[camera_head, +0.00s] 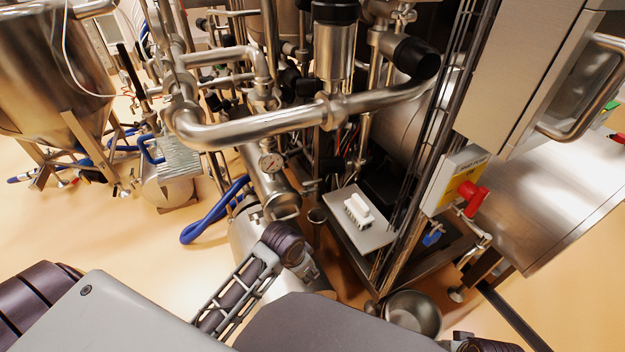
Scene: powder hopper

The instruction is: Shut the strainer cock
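I cannot tell for sure which fitting is the strainer cock.
A thick bent steel pipe (270,124) crosses above the vessel. A steel bowl (412,311) is at the bottom. A blue hose (205,226) loops left. Open floor lies at left.

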